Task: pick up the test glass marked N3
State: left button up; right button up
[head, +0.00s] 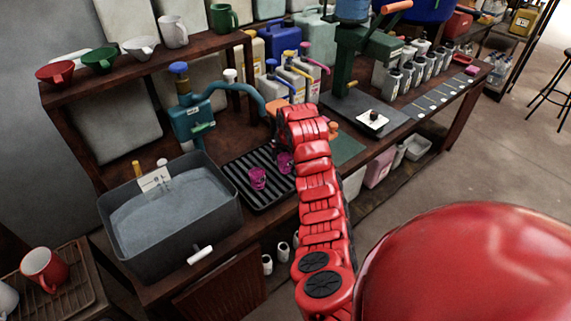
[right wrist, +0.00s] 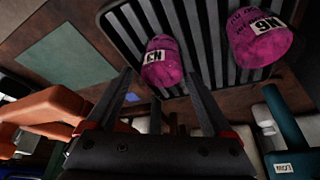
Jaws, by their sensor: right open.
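The pink glass marked N3 (right wrist: 160,62) stands on the black ribbed tray (right wrist: 118,28) in the right wrist view. In the head view it is the right-hand pink glass (head: 286,162), partly covered by my right arm. My right gripper (right wrist: 160,76) is open. Its two fingers point toward N3, which appears between and just beyond the fingertips; I see no contact. A second pink glass (right wrist: 258,38), its upside-down label seeming to read N6, stands beside it; the head view shows it on the left (head: 258,178). My left gripper is not in view.
A grey basin (head: 170,205) stands left of the tray, with a teal pump (head: 192,118) behind it. A green mat (head: 345,148) lies right of the tray. An orange part (right wrist: 40,108) is close to the left finger in the wrist view. Bottles and canisters crowd the back.

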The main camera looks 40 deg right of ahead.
jog(key=shift+w+f, duration=0.25)
jog(key=shift+f, duration=0.4)
jog(key=shift+p+x, duration=0.5)
jog(key=shift+x, duration=1.35)
jog(key=c, duration=1.1)
jog(key=shift+c, duration=0.2)
jog(key=shift+r, duration=0.2)
